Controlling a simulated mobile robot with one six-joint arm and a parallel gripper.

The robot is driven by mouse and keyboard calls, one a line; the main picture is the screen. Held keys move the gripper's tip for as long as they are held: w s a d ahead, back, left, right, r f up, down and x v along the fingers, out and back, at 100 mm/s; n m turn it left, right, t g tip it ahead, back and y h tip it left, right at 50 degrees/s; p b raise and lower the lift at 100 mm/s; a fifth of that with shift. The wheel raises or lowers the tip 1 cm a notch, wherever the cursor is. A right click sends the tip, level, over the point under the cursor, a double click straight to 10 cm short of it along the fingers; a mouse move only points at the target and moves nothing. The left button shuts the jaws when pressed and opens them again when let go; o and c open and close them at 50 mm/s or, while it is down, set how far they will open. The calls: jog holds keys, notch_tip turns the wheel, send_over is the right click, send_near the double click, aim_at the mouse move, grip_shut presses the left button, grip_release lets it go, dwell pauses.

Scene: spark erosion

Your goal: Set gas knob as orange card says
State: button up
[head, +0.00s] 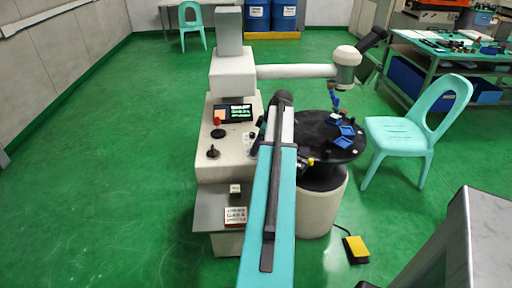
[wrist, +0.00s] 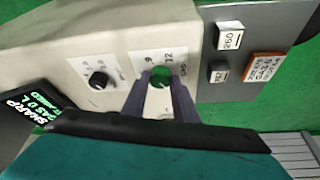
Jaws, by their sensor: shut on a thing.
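The green gas knob (wrist: 160,76) is on the pale machine panel, beside a printed scale that shows 9 and 12 and the word GAS. My gripper (wrist: 161,77) has one dark finger on each side of it and is shut on it. The knob's pointer is too small to make out. The orange card (wrist: 265,66) lies on the grey shelf at the right of the wrist view, its print too blurred to read surely. The card also shows in the head view (head: 235,216), low on the shelf. In the head view my arm hides the knob.
A black knob (wrist: 99,81) sits left of the gas knob. A display (wrist: 30,125) with green text is further left. A round black table (head: 325,150) is right of my arm in the head view.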

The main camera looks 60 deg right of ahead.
jog(key=shift+a, duration=0.1)
jog(key=m, duration=0.2)
jog(key=m+h, duration=0.1)
jog(key=m, duration=0.1)
jog(key=m+h, duration=0.1)
jog(key=shift+s+a+m, duration=0.1)
jog(key=shift+a+m, duration=0.15)
jog(key=shift+m, duration=0.15)
jog(key=m+h, duration=0.1)
jog(key=m, duration=0.2)
jog(key=m+h, duration=0.1)
jog(key=m, duration=0.2)
jog(key=shift+a+g, duration=0.1)
jog(key=shift+g, duration=0.3)
jog(key=m, duration=0.2)
jog(key=m+g+h, duration=0.1)
jog(key=m, duration=0.1)
jog(key=m+g+h+p, duration=0.1)
jog(key=m, duration=0.1)
jog(key=shift+w, duration=0.35)
jog(key=m+g, duration=0.2)
jog(key=m, duration=0.3)
jog(key=shift+w+m, duration=0.1)
jog(key=shift+m, duration=0.5)
jog(key=o, duration=1.1)
jog(key=shift+c, duration=0.2)
jog(key=shift+a, duration=0.1)
